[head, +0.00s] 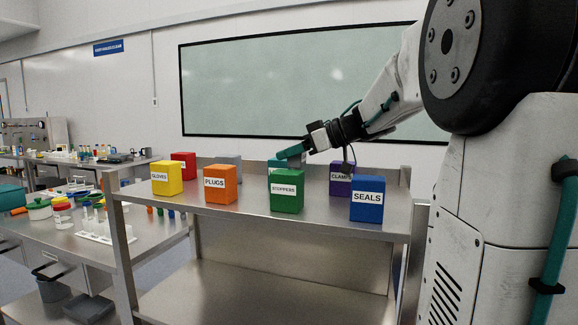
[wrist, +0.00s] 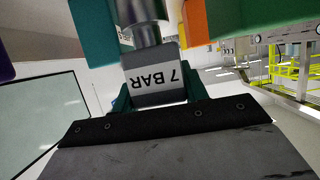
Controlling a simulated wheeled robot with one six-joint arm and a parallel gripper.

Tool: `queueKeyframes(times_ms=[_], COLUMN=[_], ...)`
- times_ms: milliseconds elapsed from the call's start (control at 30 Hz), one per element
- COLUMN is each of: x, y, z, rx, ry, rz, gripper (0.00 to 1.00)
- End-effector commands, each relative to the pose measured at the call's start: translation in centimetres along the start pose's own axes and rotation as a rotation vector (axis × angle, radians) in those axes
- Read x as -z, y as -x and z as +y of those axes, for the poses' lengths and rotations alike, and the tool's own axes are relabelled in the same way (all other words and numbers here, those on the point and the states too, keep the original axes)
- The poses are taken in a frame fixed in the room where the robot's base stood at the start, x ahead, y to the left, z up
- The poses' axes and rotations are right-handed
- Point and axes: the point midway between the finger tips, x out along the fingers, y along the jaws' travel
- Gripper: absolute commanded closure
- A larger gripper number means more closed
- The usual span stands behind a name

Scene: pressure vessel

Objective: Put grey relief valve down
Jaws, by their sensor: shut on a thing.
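The grey relief valve (wrist: 152,84) shows in the wrist view as a grey block with a white label reading "7 BAR", upside down in the picture, and a metal cylinder at its top end. My gripper (wrist: 154,100) is shut on it, with a teal finger on either side. In the head view my gripper (head: 293,152) reaches leftward over the back half of the shelf, above and behind the green STOPPERS box (head: 286,198). The valve is small and hard to make out there. A teal box (head: 277,164) is partly hidden behind the green one.
On the metal shelf (head: 235,213) stand a yellow GLOVES box (head: 167,178), an orange PLUGS box (head: 220,184), a red box (head: 184,164), a grey box (head: 229,167), a purple CLAMPS box (head: 342,179) and a blue SEALS box (head: 367,199). Bare shelf shows between them.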

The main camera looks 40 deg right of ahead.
Motion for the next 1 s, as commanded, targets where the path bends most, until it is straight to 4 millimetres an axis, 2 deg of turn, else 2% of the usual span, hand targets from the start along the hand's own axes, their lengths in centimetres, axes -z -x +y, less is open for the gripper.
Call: queueKeyframes(times_ms=[200, 567, 600, 633, 1000], x=[-2.7, -3.0, -3.2, -3.1, -2.8], y=[-1.0, -1.3, -1.3, -1.3, -1.0], z=[0.0, 0.0, 0.0, 0.0, 0.0], rx=[-0.001, -0.001, 0.000, 0.000, -0.002], ry=[-0.003, 0.000, -0.001, -0.001, 0.000], rz=[0.001, 0.001, 0.000, 0.000, 0.000], gripper=[0.93, 0.93, 0.54, 0.47, 0.47])
